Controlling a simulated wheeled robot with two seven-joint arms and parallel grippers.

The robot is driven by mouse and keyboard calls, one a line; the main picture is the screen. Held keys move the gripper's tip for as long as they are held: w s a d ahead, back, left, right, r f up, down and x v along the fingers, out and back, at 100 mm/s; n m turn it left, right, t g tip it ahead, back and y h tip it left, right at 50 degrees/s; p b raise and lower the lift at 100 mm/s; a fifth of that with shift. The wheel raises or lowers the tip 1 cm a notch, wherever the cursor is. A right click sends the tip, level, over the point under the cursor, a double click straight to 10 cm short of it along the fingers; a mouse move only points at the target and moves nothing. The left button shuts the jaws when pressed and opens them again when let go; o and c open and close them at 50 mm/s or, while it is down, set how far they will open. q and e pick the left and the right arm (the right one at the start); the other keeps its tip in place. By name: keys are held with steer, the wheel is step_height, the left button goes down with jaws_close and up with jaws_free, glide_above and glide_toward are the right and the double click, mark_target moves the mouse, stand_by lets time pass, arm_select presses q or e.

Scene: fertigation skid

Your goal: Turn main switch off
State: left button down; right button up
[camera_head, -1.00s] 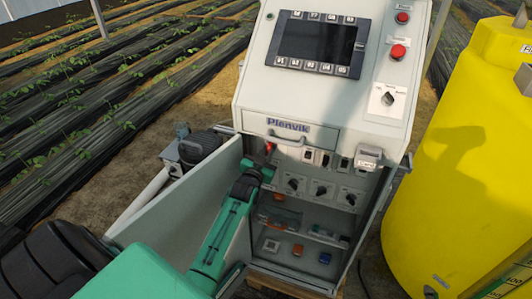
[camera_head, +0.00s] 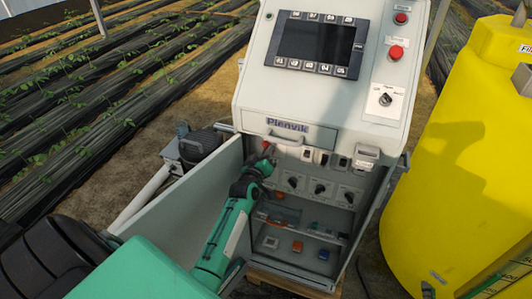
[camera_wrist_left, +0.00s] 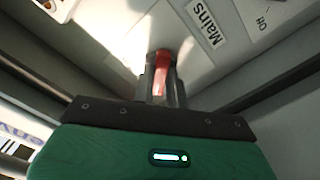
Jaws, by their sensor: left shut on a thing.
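The main switch has a red handle (camera_wrist_left: 162,72), seen in the left wrist view beside a white label reading "Mains" (camera_wrist_left: 207,31). My left gripper (camera_wrist_left: 161,88) is shut on this red handle, with one finger on each side of it. In the head view my left gripper (camera_head: 266,155) reaches into the upper left of the open cabinet (camera_head: 297,246), and a bit of red shows at its tip. The gripper hides most of the switch there. My right gripper is not in view.
The cabinet door (camera_head: 190,205) stands open left of my arm. Several rotary knobs (camera_head: 319,189) sit right of my gripper, with a drawer (camera_head: 290,131) above. A yellow tank (camera_head: 455,170) stands at the right, and a motor (camera_head: 200,146) at the left.

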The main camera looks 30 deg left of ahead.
arm_select(q)
steer(key=shift+n, duration=0.6)
steer(key=c, duration=1.4)
jaws_free()
steer(key=shift+n, duration=0.3)
steer(key=b+v, duration=0.2)
steer(key=v, duration=1.2)
steer(key=shift+b, duration=0.35)
steer(key=shift+w, duration=0.15)
